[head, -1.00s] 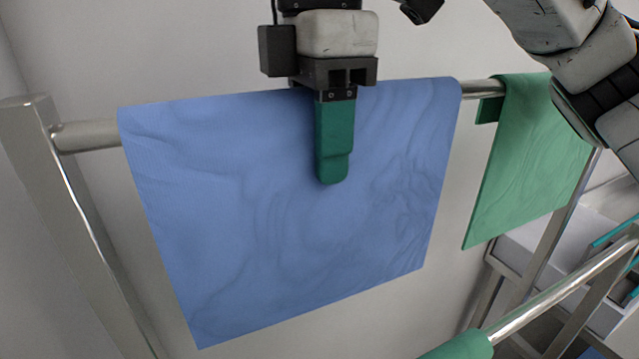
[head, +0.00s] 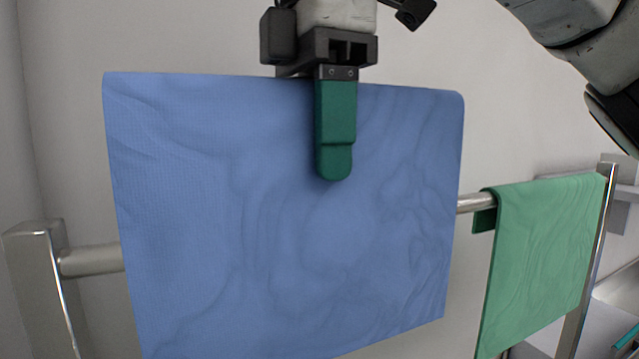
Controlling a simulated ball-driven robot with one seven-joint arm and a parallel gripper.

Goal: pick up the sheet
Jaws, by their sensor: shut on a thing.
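A blue sheet (head: 230,220) hangs from my gripper (head: 336,165) in the head view. The gripper points down with one green finger in front of the sheet near its top edge; the other finger is hidden behind the cloth. It is shut on the sheet. The sheet's top edge is above the metal rail (head: 92,260), and the sheet hangs in front of the rail, hiding its middle. The sheet's lower left part runs out of the picture.
A green sheet (head: 545,255) hangs over the same rail at the right, close to the blue sheet's right edge. A metal post (head: 35,290) holds the rail at the left. A pale wall is behind.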

